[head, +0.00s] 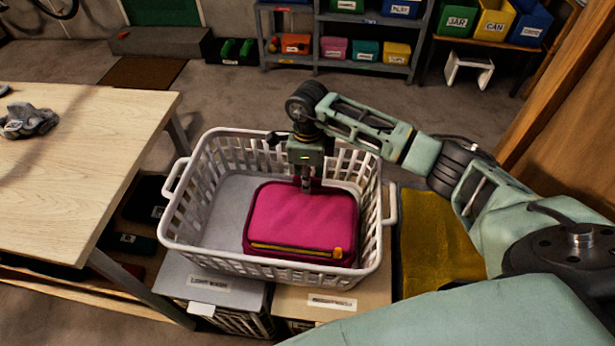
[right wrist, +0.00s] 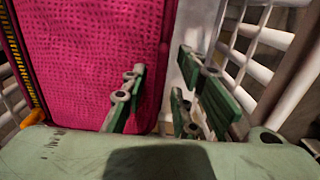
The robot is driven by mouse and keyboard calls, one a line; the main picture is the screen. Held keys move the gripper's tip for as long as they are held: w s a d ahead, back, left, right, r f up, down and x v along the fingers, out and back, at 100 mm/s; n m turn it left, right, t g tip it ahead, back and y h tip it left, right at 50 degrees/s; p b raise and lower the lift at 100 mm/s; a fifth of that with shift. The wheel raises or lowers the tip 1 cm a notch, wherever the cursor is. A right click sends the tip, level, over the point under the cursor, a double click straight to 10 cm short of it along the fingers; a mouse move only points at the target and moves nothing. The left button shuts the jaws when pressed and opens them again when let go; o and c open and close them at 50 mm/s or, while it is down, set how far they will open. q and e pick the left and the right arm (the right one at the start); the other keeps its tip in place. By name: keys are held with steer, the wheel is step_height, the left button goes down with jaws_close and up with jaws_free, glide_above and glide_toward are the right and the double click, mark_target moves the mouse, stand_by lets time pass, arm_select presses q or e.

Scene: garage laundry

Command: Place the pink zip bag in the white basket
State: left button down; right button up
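The pink zip bag (head: 300,218) lies flat inside the white basket (head: 190,245), in its right part, with its yellow zip towards me. My right gripper (head: 306,186) points down into the basket at the bag's far edge. In the right wrist view, its two green fingers (right wrist: 163,85) stand apart. One finger overlaps the pink bag (right wrist: 85,60) in the picture, and the other is beside it near the basket wall (right wrist: 275,38). I see no part of the bag clamped between them; whether a finger touches it is unclear. My left gripper is out of view.
The basket stands on labelled boxes (head: 215,285). A wooden table (head: 80,190) with a grey cloth (head: 28,120) is at the left. A yellow cloth (head: 435,240) lies right of the basket. Shelves (head: 340,20) with coloured bins stand behind, with clear floor before them.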

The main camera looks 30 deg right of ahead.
steer(key=shift+r, duration=0.1)
steer(key=shift+r, duration=0.2)
step_height(320, 180, up, 12)
steer(key=b, duration=0.1)
steer(key=shift+f, duration=0.15)
steer(key=shift+w+d, duration=0.1)
